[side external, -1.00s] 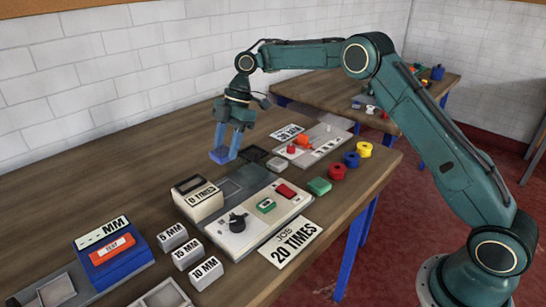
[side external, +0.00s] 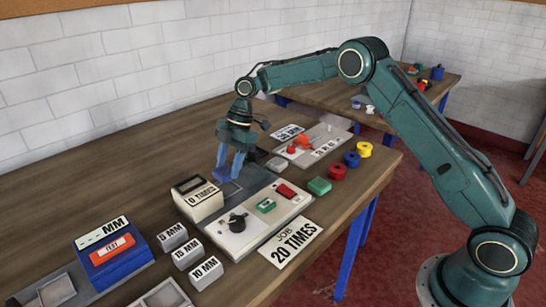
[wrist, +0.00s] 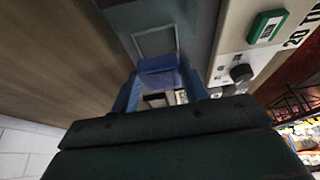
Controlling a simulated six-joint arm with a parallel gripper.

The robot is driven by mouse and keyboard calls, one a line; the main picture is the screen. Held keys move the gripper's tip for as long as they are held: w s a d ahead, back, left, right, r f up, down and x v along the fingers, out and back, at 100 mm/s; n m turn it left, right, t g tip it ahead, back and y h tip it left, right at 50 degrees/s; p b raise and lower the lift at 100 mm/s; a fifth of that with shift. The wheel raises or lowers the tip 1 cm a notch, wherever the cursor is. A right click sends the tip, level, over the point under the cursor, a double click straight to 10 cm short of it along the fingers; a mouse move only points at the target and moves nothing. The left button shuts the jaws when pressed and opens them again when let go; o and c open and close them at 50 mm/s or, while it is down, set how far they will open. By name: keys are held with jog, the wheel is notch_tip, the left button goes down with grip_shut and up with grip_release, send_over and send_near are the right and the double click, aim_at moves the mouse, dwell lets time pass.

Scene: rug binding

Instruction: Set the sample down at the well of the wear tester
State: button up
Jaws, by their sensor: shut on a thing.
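My gripper (side external: 229,170) is shut on the blue sample (side external: 221,175) and holds it over the grey far part of the wear tester (side external: 258,222). The blue sample also shows between my fingertips in the wrist view (wrist: 158,74). The well (wrist: 156,41) is a rectangular recess in the tester's grey deck, beside the sample in the wrist view. In the side view, the sample and fingers cover part of the well. I cannot tell how high the sample is above the deck.
The tester's "0 TIMES" counter box (side external: 198,198) stands close to my gripper on the left. A black knob (side external: 237,222), a green button (side external: 266,205) and a red switch (side external: 287,190) sit on its panel. A "20 TIMES" card (side external: 290,241) lies in front.

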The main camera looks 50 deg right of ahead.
aim_at(232, 187)
jog(key=shift+f, duration=0.1)
jog(key=shift+f, duration=1.9)
jog(key=shift+f, duration=0.45)
jog(key=shift+s+f, duration=0.1)
jog(key=shift+f, duration=0.25)
jog(key=o, duration=1)
jog(key=shift+c, duration=0.2)
jog(key=shift+s, duration=0.1)
jog(key=shift+r, duration=0.35)
jog(key=v, duration=1.2)
jog(key=shift+w+r, duration=0.2)
jog(key=shift+r, duration=0.2)
jog(key=shift+r, duration=0.1)
